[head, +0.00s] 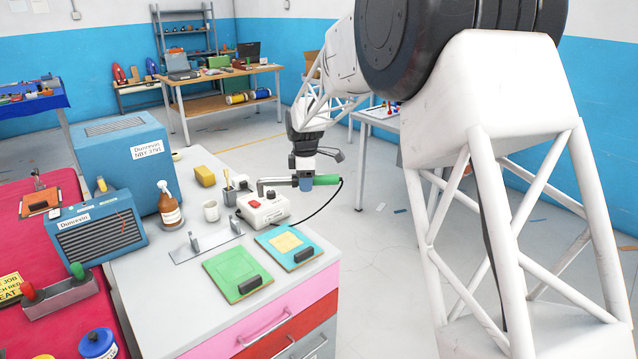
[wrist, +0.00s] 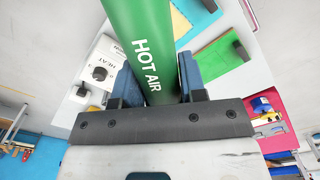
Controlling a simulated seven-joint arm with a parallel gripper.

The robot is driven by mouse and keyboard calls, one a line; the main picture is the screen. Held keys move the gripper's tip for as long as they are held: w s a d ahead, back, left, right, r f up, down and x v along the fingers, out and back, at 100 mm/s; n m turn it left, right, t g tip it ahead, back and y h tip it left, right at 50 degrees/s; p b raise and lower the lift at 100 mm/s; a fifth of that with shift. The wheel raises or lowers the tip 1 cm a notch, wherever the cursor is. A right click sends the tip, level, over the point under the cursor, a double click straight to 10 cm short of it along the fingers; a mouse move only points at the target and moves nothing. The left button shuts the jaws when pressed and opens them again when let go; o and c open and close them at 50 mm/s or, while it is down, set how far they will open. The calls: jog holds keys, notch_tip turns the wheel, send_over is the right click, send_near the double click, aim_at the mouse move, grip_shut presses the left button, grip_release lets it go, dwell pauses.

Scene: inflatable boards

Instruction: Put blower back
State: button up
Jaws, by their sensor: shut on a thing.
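In the wrist view the green handle, marked "HOT AIR" (wrist: 141,45), lies between the two blue fingers of my gripper (wrist: 157,75). A metal plate with two upright brackets (head: 207,240) stands empty on the bench. The white control box (head: 265,209) with a red switch sits below the blower; a black cable hangs from the handle.
A green board (head: 237,273) and a blue board with a yellow patch (head: 288,246) lie on the bench's front. A white mug (head: 210,211), brown spray bottle (head: 169,207), brush cup (head: 229,194) and yellow sponge (head: 205,176) stand behind. Blue machines (head: 124,163) are left.

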jog(key=a+f+n, duration=0.2)
jog(key=a+f, duration=0.1)
jog(key=a, duration=0.7)
jog(key=a+f+n, duration=0.2)
jog(key=a+f, duration=0.1)
jog(key=a, duration=0.7)
jog(key=a+f+n, duration=0.3)
jog(key=a+f, duration=0.1)
jog(key=a, duration=0.6)
jog(key=shift+s+a, duration=0.4)
jog(key=shift+s, duration=0.05)
jog(key=shift+f, duration=0.15)
jog(key=shift+f, duration=3.2)
jog(key=shift+f, duration=0.6)
jog(key=o, duration=1.5)
